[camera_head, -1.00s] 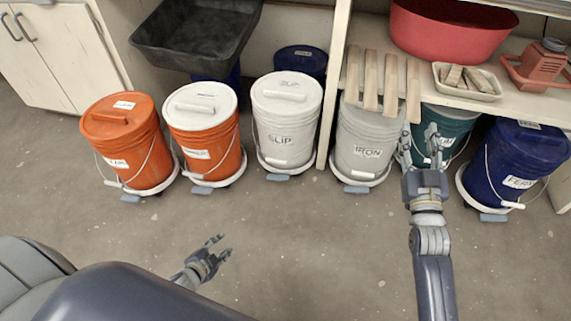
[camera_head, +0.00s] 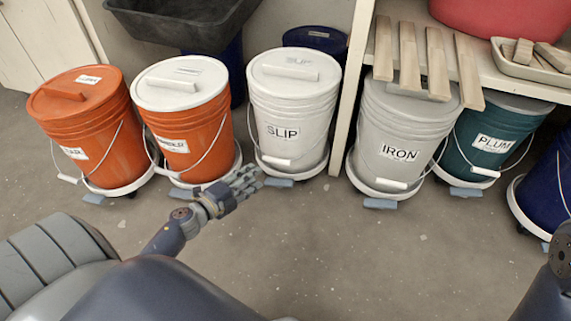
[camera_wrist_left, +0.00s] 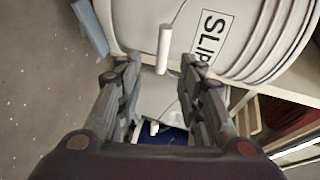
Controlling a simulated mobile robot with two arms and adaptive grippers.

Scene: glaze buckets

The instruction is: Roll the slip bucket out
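The slip bucket (camera_head: 292,118) is white with a white lid and a black SLIP label. It stands upright on a round white dolly (camera_head: 318,168) with a blue tab (camera_head: 279,183) in front. Its wire bail hangs at the front with a white grip (camera_head: 276,163). My left gripper (camera_head: 258,178) is in front of the bucket at its lower left, close to the grip. In the left wrist view the gripper (camera_wrist_left: 161,72) is open, with the white grip (camera_wrist_left: 164,48) just beyond and between the fingertips. My right gripper is out of view; only part of that arm shows at the right edge.
Two orange buckets (camera_head: 82,125) (camera_head: 187,125) stand left of it. A table leg (camera_head: 352,85) stands close on its right, then the IRON bucket (camera_head: 402,135) and the teal PLUM bucket (camera_head: 492,145). A blue bucket (camera_head: 316,38) is behind. The floor in front (camera_head: 400,250) is clear.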

